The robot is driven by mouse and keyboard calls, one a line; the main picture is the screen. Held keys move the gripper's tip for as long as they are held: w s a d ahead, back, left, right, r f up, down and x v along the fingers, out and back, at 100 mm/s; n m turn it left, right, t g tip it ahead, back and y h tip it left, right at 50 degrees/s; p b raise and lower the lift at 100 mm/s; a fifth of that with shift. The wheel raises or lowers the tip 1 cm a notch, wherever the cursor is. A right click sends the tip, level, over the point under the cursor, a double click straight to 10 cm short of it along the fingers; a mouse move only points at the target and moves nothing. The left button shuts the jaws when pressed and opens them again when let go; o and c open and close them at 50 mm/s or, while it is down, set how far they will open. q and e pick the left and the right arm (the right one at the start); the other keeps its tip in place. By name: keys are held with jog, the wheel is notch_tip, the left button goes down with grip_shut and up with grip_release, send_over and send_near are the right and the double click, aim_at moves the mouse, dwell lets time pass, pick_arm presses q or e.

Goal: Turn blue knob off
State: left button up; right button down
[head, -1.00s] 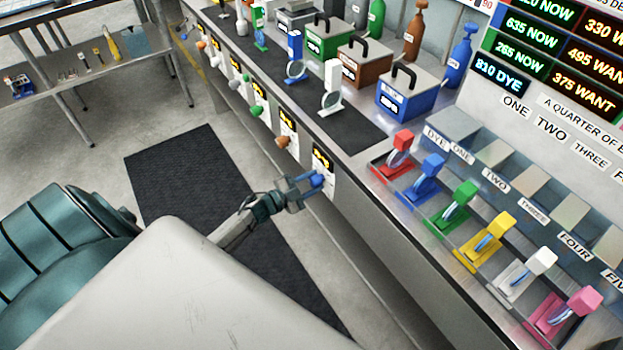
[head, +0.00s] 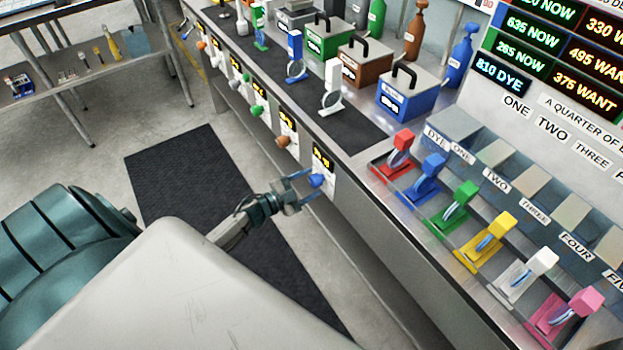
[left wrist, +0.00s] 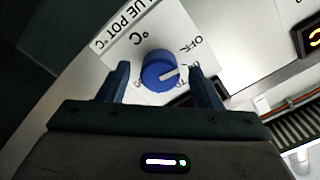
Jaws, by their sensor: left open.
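The blue knob (head: 315,181) sits on a white panel on the counter's front face. In the left wrist view the blue knob (left wrist: 160,69) has a white pointer mark aimed to the right of the picture. The panel (left wrist: 135,42) reads OFF above right of the knob, with other small lettering below right, partly hidden. My left gripper (head: 303,186) is open just in front of the knob. In the wrist view its fingers (left wrist: 159,72) stand on either side of the knob, with gaps showing. My right gripper is not in view.
More knobs, including an orange one (head: 283,141) and a green one (head: 257,111), line the counter front to the upper left. Coloured levers stand at the right. A dark mat (head: 180,165) lies on the floor.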

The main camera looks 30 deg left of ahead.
pick_arm(q)
jog(key=b+v, duration=0.1)
jog(key=v, duration=0.8)
jog(key=shift+s+b, duration=0.25)
jog(key=shift+b, duration=0.15)
jog(key=shift+a, duration=0.1)
jog(key=s+a+f+n+g+y, duration=0.1)
jog(key=s+f+n+g+y, duration=0.15)
jog(key=s+f, duration=0.45)
jog(key=s+f+n+g+y, duration=0.2)
jog(key=s+f+n+y, duration=0.15)
jog(key=f, duration=0.75)
jog(key=s+a+f+n+g+y, duration=0.1)
jog(key=s+f+n+g+y, duration=0.2)
jog(key=f, duration=0.7)
jog(key=s+d+f+n+g, duration=0.1)
jog(key=s+d+f+g, duration=0.1)
jog(key=s, duration=0.6)
jog(key=s+d+f+n+g+h, duration=0.1)
jog(key=s+d+f+g, duration=0.2)
jog(key=s+d+f, duration=0.2)
jog(key=s+d+f+n+g, duration=0.2)
jog(key=s+f, duration=0.4)
jog(key=s, duration=0.6)
jog(key=d+g, duration=0.1)
jog(key=d, duration=0.1)
jog(key=shift+s+d+f, duration=0.25)
jog(key=shift+s+f, duration=0.15)
